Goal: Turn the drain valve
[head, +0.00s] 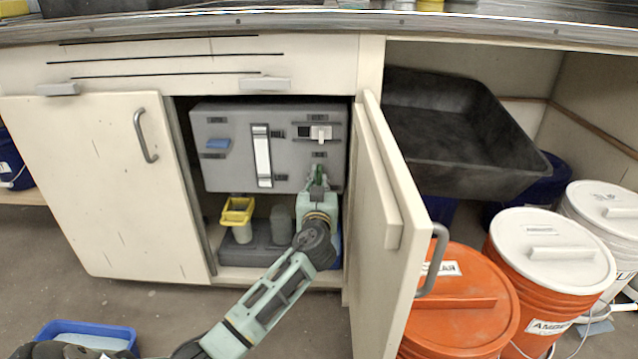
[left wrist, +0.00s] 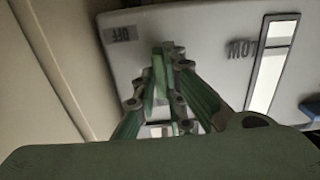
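The grey control panel (head: 225,165) stands inside the open cabinet under the counter. My left gripper (head: 318,174) reaches in to its lower right part, below a small label. The left wrist view shows the fingers of my left gripper (left wrist: 167,55) drawn together at the panel face, with a narrow green piece between them, which looks like the drain valve (left wrist: 159,72). The fingers hide most of the valve, so its exact angle cannot be told. An OFF label (left wrist: 121,34) and a LOW mark (left wrist: 242,48) show upside down near the fingers. My right gripper is not in view.
The panel also has a white sight strip (head: 263,156), a blue tab (head: 217,143) and a white switch (head: 321,133). A yellow-rimmed cup (head: 237,212) stands below. The open cabinet door (head: 385,225) borders my left arm on the right. Orange buckets (head: 460,300) stand beyond it.

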